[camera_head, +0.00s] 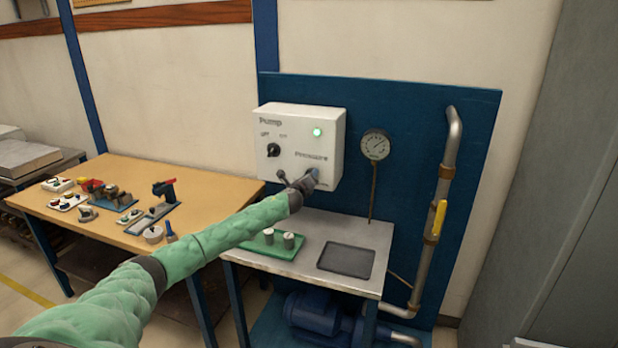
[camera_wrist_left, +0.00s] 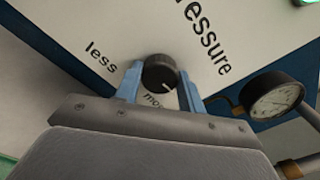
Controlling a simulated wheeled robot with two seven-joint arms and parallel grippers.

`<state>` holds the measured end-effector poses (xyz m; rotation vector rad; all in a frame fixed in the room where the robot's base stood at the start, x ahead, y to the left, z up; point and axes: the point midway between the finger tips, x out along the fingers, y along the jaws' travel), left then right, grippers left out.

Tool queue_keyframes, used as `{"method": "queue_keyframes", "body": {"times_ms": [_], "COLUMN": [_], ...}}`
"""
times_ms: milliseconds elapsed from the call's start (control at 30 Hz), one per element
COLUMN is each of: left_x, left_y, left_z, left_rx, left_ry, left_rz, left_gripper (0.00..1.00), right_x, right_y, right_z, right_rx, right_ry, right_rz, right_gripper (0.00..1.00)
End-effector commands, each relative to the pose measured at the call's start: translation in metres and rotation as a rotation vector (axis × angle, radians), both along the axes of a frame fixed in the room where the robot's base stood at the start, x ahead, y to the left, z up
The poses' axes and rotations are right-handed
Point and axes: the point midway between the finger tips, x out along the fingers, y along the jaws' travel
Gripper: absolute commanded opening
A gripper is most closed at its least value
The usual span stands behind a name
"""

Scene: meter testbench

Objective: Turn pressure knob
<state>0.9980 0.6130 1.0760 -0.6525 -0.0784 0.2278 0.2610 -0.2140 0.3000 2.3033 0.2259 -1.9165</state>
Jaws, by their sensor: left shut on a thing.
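The pressure knob (camera_wrist_left: 159,72) is a round black knob with a white mark, on the white pump box (camera_head: 299,130). The words "less" and "Pressure" are printed beside it. My left gripper (camera_wrist_left: 160,85) is shut on the knob, with one blue finger on each side of it. In the head view my left gripper (camera_head: 305,181) is at the lower right of the box and hides most of the knob. A round pressure gauge (camera_head: 375,145) stands right of the box and also shows in the left wrist view (camera_wrist_left: 274,100). My right gripper is not in view.
A black pump switch (camera_head: 273,150) and a lit green lamp (camera_head: 317,132) are on the box. A pipe with a yellow valve handle (camera_head: 439,217) runs at right. A wooden table (camera_head: 205,188) with several parts stands at left.

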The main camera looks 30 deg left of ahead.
Motion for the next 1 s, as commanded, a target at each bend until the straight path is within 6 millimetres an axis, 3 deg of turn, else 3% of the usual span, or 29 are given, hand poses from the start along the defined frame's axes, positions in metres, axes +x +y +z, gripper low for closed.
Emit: {"method": "queue_keyframes", "body": {"times_ms": [167, 200, 300, 667, 767, 1000], "left_x": [-0.001, -0.001, 0.000, -0.004, -0.012, -0.046], "left_y": [-0.002, -0.002, -0.002, -0.002, -0.003, -0.012], "left_z": [-0.005, -0.005, -0.004, -0.003, -0.004, -0.006], "left_rx": [-0.001, -0.001, -0.001, -0.001, -0.002, -0.001], "left_ry": [0.005, 0.005, 0.004, 0.001, 0.002, 0.002], "left_rz": [-0.003, -0.003, -0.002, -0.001, -0.002, -0.003], "left_gripper": [0.16, 0.43, 0.61, 0.61, 0.61, 0.61], "right_x": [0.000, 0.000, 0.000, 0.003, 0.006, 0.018], "right_y": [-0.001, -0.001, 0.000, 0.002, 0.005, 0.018], "right_z": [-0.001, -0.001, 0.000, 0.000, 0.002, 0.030], "right_rx": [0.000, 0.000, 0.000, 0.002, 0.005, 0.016], "right_ry": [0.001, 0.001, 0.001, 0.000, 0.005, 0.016], "right_rz": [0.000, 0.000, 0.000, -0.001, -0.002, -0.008], "right_gripper": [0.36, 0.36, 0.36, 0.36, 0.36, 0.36]}}
